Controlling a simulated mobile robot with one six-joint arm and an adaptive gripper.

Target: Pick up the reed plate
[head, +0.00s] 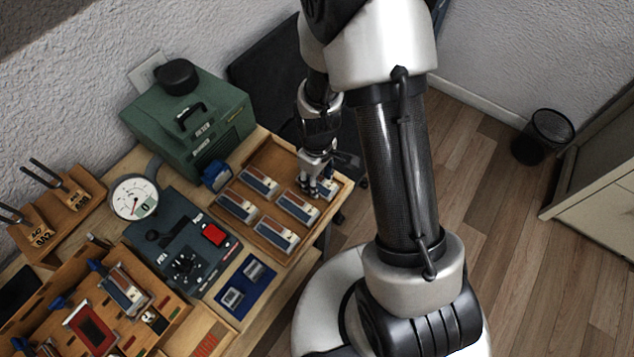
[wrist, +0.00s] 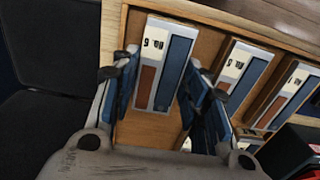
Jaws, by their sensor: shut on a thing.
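A reed plate (wrist: 178,68), with a white numbered label, a brown-red patch and a blue-grey strip, lies between the two blue-padded fingers of my gripper (wrist: 168,82) in the wrist view. My gripper is shut on it, one finger along each long side. In the head view my gripper (head: 318,181) points down at the right end of the wooden tray (head: 262,151), and the held plate is mostly hidden by the fingers. I cannot tell whether it is clear of the tray floor. Several similar plates (head: 298,207) lie in the tray to its left.
A green machine (head: 190,120) stands behind the tray's left. A dial gauge (head: 134,198), a dark control box with a red button (head: 214,234) and a blue mat (head: 246,284) lie to the left. The tray's wooden rim (wrist: 113,35) is close beside my fingers.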

